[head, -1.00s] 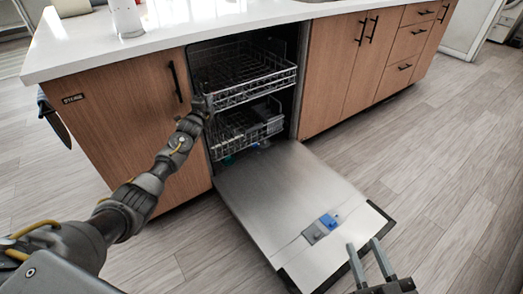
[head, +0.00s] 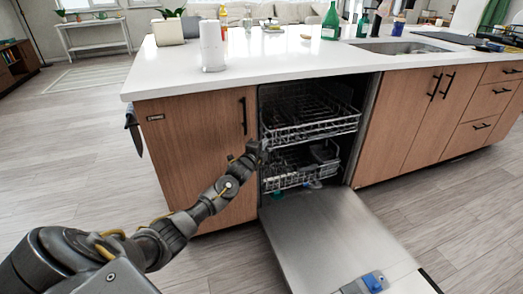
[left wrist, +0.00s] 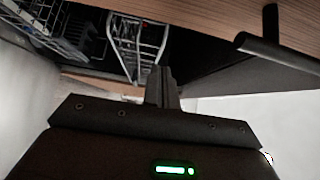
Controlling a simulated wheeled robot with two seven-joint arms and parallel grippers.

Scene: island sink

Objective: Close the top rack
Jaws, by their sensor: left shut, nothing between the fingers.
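The dishwasher's top rack (head: 312,130) is a grey wire basket, pulled partly out of the dark opening below the counter. The bottom rack (head: 290,178) sits beneath it, also partly out. The dishwasher door (head: 325,235) is folded down flat. My left gripper (head: 258,150) is at the front left corner of the top rack, near its lower edge; I cannot tell if it touches. In the left wrist view the left gripper (left wrist: 162,88) is shut and empty, with rack wires (left wrist: 138,45) beyond it. My right gripper is out of view.
A cabinet door handle (head: 243,116) stands just left of the opening. The white counter (head: 290,62) overhangs above, with a paper towel roll (head: 212,46) and bottles on it. A blue and grey dispenser (head: 372,282) is on the open door. Floor to the right is clear.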

